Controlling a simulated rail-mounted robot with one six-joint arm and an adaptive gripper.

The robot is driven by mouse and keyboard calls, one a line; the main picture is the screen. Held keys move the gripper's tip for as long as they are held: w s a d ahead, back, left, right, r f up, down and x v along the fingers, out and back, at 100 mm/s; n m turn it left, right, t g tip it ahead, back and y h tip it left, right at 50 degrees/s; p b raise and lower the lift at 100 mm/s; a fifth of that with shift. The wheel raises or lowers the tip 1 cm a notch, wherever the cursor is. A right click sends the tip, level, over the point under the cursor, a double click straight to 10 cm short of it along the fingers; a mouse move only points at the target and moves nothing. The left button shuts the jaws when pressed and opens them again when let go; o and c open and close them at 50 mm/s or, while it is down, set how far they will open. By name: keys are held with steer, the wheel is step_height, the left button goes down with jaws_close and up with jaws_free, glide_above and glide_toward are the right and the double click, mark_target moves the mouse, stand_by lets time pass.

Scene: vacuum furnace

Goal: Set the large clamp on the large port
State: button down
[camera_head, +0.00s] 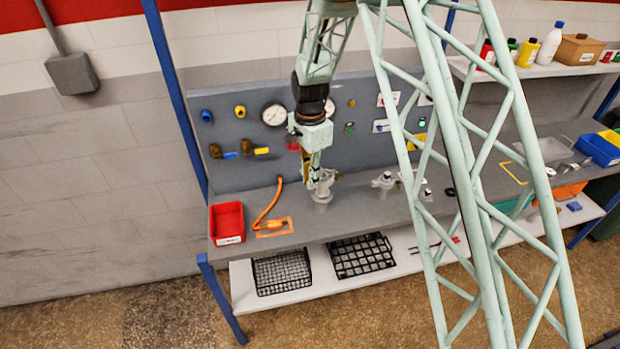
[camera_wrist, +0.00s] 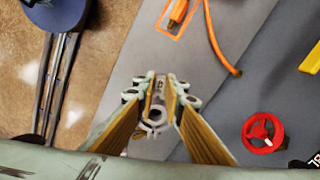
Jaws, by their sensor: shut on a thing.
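My gripper (camera_head: 312,182) points down over the bench, and in the wrist view (camera_wrist: 161,95) its fingers are closed on a grey metal clamp (camera_wrist: 155,115). In the head view the grey clamp (camera_head: 327,177) shows beside the fingertips. It is at the top of a grey upright port (camera_head: 322,198) on the bench. I cannot tell whether the clamp rests on the port or is just above it. The fingers hide part of the clamp.
A second, smaller grey fitting (camera_head: 384,183) stands to the right. A red bin (camera_head: 227,222) and an orange hose (camera_head: 266,212) lie to the left. The panel behind carries gauges (camera_head: 274,114) and valves. Black baskets (camera_head: 282,272) sit on the lower shelf.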

step_height(320, 180, down, 7)
steer(key=b, duration=0.2)
stand_by(1.7)
steer(key=shift+f+b, duration=0.1)
steer(key=shift+b, duration=0.25)
stand_by(0.6)
steer(key=c, duration=2.6)
jaws_free()
steer(key=shift+r, duration=6)
